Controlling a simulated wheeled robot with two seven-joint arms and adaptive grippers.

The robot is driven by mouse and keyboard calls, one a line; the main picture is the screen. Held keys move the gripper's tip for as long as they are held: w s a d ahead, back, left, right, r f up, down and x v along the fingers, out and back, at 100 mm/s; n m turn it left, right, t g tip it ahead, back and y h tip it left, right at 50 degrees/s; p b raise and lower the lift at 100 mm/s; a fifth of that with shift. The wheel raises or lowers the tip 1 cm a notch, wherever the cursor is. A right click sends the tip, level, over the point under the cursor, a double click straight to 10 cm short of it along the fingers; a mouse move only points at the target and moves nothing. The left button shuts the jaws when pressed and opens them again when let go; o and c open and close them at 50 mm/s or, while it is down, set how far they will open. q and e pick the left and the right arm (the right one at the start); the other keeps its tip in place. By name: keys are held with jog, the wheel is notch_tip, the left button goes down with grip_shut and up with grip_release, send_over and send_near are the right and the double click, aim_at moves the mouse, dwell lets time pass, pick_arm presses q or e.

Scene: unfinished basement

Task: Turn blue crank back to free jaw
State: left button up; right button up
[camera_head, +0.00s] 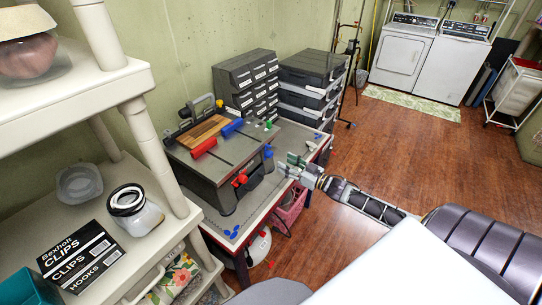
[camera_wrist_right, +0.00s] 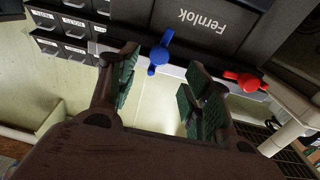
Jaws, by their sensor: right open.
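The blue crank (camera_head: 268,151) is on the front right of a dark grey bench vise unit (camera_head: 214,181). The red crank (camera_head: 239,181) is on the same front face, further left. In the right wrist view the blue crank (camera_wrist_right: 160,52) shows beyond the gap between my fingers, and the red crank (camera_wrist_right: 245,81) is off to the right. My right gripper (camera_head: 294,166) is open and empty, to the right of the blue crank and apart from it. Its green-padded fingers (camera_wrist_right: 160,90) show up close. The jaw is hard to make out. My left gripper is not in view.
A wooden board (camera_head: 203,130), a red cylinder (camera_head: 204,147) and a blue cylinder (camera_head: 233,127) lie on top of the unit. Drawer cabinets (camera_head: 247,86) and stacked dark cases (camera_head: 310,84) stand behind. A cream shelf (camera_head: 85,185) is at left. The floor at right is open.

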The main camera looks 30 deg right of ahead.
aim_at(272, 155)
jog(key=shift+x, duration=4.3)
jog(key=c, duration=1)
jog(key=shift+c, duration=0.2)
jog(key=shift+n, duration=0.3)
